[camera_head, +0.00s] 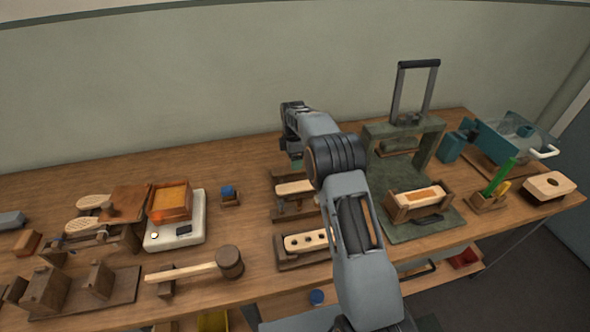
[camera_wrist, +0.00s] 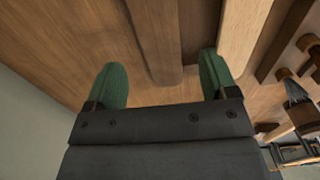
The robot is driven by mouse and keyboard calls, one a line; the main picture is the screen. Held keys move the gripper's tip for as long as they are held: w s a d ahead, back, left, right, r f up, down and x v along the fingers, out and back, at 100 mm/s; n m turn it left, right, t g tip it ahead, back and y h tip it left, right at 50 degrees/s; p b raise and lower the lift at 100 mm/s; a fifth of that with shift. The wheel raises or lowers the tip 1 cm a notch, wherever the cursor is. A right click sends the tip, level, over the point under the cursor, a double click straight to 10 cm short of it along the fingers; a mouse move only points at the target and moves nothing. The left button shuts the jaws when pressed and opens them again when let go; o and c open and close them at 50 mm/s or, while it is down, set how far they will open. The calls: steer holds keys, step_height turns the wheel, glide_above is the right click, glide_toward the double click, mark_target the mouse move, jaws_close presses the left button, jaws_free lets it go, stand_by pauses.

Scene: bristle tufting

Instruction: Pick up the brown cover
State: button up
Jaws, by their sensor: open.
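My gripper (camera_wrist: 161,62) shows in the wrist view with its two green fingers apart. A paler wooden bar (camera_wrist: 241,38) runs beside the right finger. In the head view my gripper (camera_head: 296,162) is low over the back middle of the bench, just behind a wooden holder with a pale block (camera_head: 294,188). My arm hides part of this area, and I cannot pick out the cover there.
Another holder with a drilled pale block (camera_head: 306,241) stands in front. A green press (camera_head: 440,133) with a black handle is to the right. A mallet (camera_head: 228,262), a white scale (camera_head: 184,239) with an orange-brown tray, and a small blue-topped block (camera_head: 230,195) are left. The back left bench is clear.

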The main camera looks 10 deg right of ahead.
steer(key=shift+f, duration=2.05)
steer(key=c, duration=1)
